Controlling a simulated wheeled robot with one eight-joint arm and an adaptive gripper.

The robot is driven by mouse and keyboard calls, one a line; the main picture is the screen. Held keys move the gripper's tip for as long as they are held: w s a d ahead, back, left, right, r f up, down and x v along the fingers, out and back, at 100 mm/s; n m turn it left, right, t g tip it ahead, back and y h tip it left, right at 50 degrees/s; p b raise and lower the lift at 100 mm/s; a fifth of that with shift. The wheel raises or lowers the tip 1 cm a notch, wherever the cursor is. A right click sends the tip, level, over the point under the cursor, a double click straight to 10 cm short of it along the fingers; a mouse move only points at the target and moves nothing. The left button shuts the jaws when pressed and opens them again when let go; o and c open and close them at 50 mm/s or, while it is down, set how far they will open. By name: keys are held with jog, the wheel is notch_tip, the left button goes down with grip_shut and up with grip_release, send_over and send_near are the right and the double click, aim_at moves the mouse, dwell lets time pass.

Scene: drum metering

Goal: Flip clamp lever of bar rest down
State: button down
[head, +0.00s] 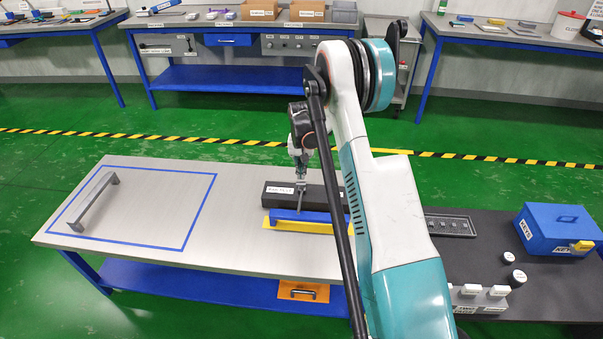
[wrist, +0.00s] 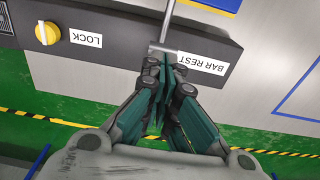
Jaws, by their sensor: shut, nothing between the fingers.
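The bar rest (head: 324,190) is a long dark block near the middle of the front table, partly hidden by my arm. It also shows in the wrist view (wrist: 118,35), with a white "BAR REST" label (wrist: 204,64). The clamp lever (wrist: 169,22) is a thin grey rod rising from a small grey bracket (wrist: 163,48) to the top edge of the wrist view. In the head view the lever (head: 300,200) reaches toward the front of the block. My gripper (wrist: 165,62) is shut and empty, its fingertips at the bracket. I cannot tell whether they touch.
A yellow knob (wrist: 47,33) with a "LOCK" label sits on the block. Blue and yellow bars (head: 285,225) lie in front of it. A grey handle (head: 92,203) stands in the blue-taped area at left. A blue box (head: 553,240) stands at right.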

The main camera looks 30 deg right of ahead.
jog(key=s+a+r+p, duration=0.2)
jog(key=s+a+r, duration=0.2)
jog(key=s+r, duration=0.1)
jog(key=shift+s+a, duration=0.35)
jog(key=shift+s, duration=0.3)
jog(key=s+a+r+n+t, duration=0.1)
jog(key=s+a+r, duration=0.3)
jog(key=r, duration=0.4)
jog(key=s+a+r+n+t, duration=0.1)
jog(key=s+a+r, duration=0.25)
jog(key=r, duration=0.45)
jog(key=s+a+r+n+t, duration=0.1)
jog(key=s+a+r+n, duration=0.2)
jog(key=r, duration=0.5)
jog(key=s+a+r+n+t, duration=0.1)
jog(key=s+a, duration=0.3)
jog(key=s, duration=0.5)
jog(key=s+a+r+n+t, duration=0.1)
jog(key=s+a+r+t, duration=0.1)
jog(key=s+a, duration=0.3)
jog(key=s+r, duration=0.1)
jog(key=s, duration=0.3)
jog(key=shift+s+t, duration=0.3)
jog(key=shift+t, duration=0.1)
jog(key=shift+a, duration=0.1)
